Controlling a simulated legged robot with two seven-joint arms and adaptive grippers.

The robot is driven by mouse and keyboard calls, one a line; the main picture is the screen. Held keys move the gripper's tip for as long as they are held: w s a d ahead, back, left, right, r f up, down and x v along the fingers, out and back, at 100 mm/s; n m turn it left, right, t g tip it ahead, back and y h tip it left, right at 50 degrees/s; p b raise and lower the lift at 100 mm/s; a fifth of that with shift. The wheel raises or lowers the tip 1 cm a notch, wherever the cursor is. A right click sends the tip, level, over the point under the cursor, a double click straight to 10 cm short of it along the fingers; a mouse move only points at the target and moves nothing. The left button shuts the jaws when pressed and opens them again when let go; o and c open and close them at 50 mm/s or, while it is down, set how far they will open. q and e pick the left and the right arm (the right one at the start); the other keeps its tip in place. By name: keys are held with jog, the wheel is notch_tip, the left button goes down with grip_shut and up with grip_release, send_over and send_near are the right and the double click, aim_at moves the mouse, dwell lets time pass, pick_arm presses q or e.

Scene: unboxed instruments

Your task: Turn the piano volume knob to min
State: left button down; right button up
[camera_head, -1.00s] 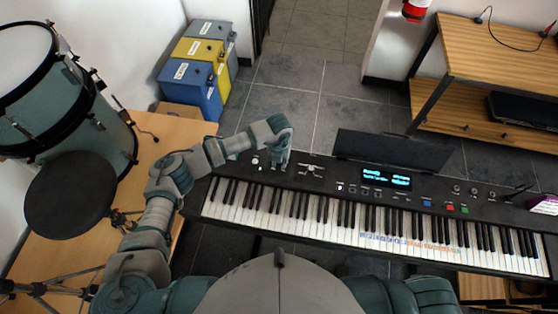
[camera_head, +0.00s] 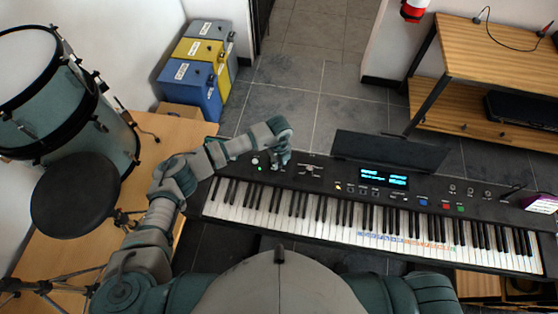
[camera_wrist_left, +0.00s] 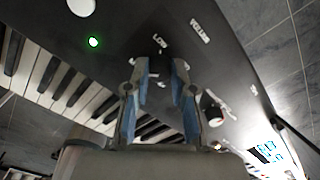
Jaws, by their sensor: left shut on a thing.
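The black piano (camera_head: 318,172) stands in front of me with its control panel along the far edge. My left gripper (camera_head: 279,163) reaches down onto the left part of that panel. In the left wrist view the two blue-padded fingers of this gripper (camera_wrist_left: 166,74) are closed in on a small knob (camera_wrist_left: 162,84) on the panel. I see no right gripper in either view.
A white round control (camera_head: 255,162) and a lit green light (camera_wrist_left: 93,42) are left of the gripper. A music stand (camera_head: 390,150) and a lit display (camera_head: 384,179) are further right. Drums (camera_head: 75,195) stand at left.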

aim_at(279, 162)
pick_arm(q)
jog(key=shift+w+r+n, duration=0.15)
jog(key=shift+w+n, duration=0.05)
jog(key=shift+n, duration=0.1)
jog(key=c, duration=1.2)
grip_release()
jog(key=shift+o, duration=1.1)
jog(key=shift+r, duration=0.1)
notch_tip(279, 162, up, 11)
jog(key=shift+r, duration=0.2)
